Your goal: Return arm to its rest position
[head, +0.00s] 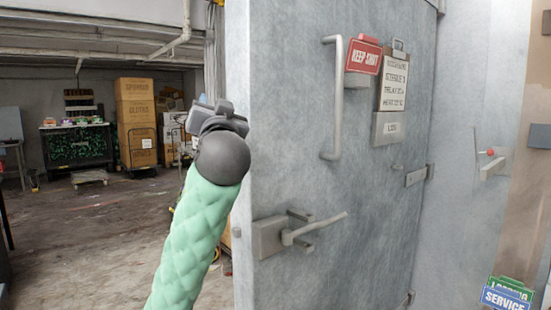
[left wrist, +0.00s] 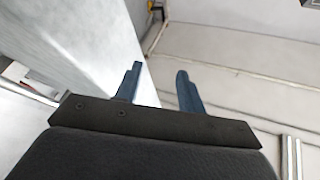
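My left arm, in a green padded sleeve, rises from the bottom of the head view. Its left gripper (head: 205,105) is up beside the left edge of the grey metal freezer door (head: 375,215). In the left wrist view, the two blue fingers of the left gripper (left wrist: 158,88) stand apart with nothing between them. The pale door face (left wrist: 75,35) shows to the left of the fingers there; I cannot tell whether they touch it. My right gripper is in neither view.
The door carries a lever handle (head: 300,232), a vertical pull bar (head: 333,100) and a red sign (head: 364,57). Stacked cardboard boxes (head: 136,115) and a dark cabinet (head: 77,145) stand far back left. The concrete floor (head: 95,230) at left is mostly clear.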

